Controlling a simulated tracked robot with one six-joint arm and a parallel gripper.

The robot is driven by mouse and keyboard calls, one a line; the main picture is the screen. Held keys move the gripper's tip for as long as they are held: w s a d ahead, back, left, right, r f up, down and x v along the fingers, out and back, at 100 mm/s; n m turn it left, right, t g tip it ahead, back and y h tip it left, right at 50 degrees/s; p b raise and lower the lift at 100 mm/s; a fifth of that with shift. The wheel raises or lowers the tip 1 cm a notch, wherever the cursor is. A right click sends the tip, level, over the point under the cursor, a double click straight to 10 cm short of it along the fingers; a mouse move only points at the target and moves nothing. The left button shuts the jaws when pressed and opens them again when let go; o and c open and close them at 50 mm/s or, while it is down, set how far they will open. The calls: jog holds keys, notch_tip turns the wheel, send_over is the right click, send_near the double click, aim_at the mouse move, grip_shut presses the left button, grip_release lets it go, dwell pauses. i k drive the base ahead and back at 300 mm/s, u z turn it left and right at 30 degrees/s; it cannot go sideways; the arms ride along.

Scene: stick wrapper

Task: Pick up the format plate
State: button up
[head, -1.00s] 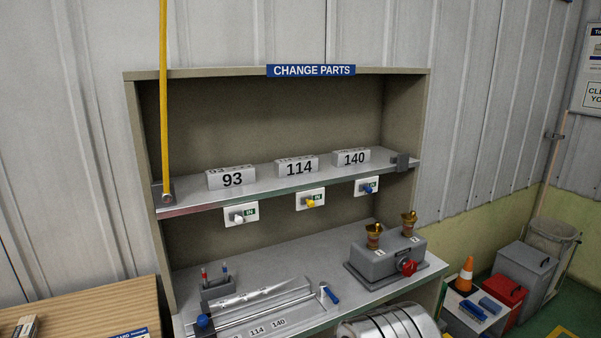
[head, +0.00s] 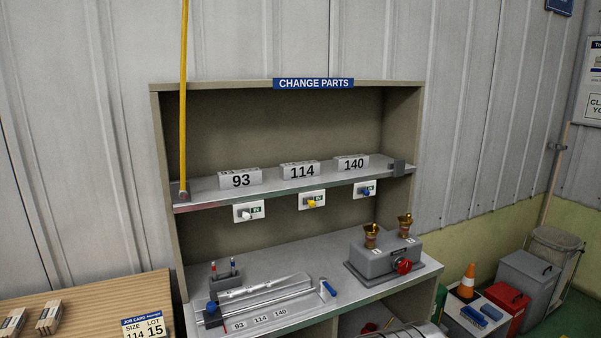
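Three grey metal blocks stand in a row on the shelf (head: 215,194) of the CHANGE PARTS cabinet. They are marked 93 (head: 241,180), 114 (head: 300,172) and 140 (head: 351,164), from left to right. I cannot tell from their looks alone which is the format plate meant. A job card (head: 144,328) at the lower left reads size 114, lot 15. A yellow bar (head: 184,95) stands upright at the shelf's left end, clear of the blocks. My gripper is not in view.
Below the shelf hang tags with white (head: 247,215), yellow (head: 311,203) and blue (head: 367,188) knobs. The lower counter holds a long metal fixture (head: 262,297) and a grey box (head: 386,262) with brass fittings and a red knob. A wooden table (head: 75,302) stands left.

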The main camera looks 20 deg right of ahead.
aim_at(300, 170)
jog(key=u, duration=3.7)
jog(key=k, duration=1.35)
